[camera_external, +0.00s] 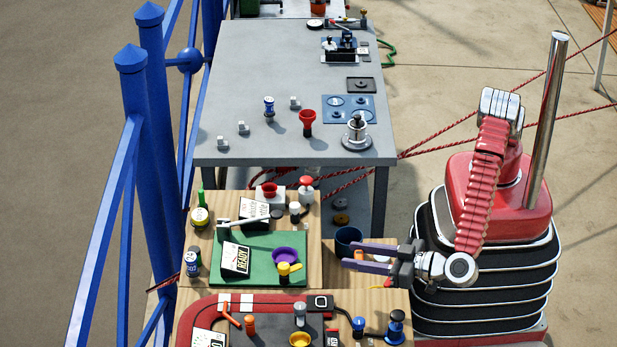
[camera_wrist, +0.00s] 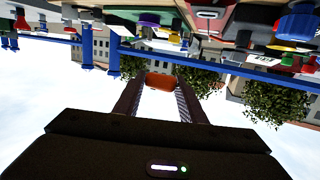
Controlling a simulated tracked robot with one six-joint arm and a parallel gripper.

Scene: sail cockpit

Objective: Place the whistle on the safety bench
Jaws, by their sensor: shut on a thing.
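My gripper (camera_external: 352,256) is at the right side of the wooden bench, its fingers pointing left and level. It is shut on a small orange thing, probably the whistle (camera_wrist: 160,80), held between the fingertips in the wrist view. In the external view an orange patch (camera_external: 376,255) shows between the fingers. No label tells which surface is the safety bench. The candidates are the wooden bench (camera_external: 335,222) with a green mat (camera_external: 263,246), the red-edged bench in front (camera_external: 256,301) and the grey table (camera_external: 240,90) behind.
The green mat holds a READY card (camera_external: 236,258), a purple bowl (camera_external: 285,255) and a yellow piece (camera_external: 289,269). Blue railing posts (camera_external: 150,150) line the left. The grey table's left middle is clear.

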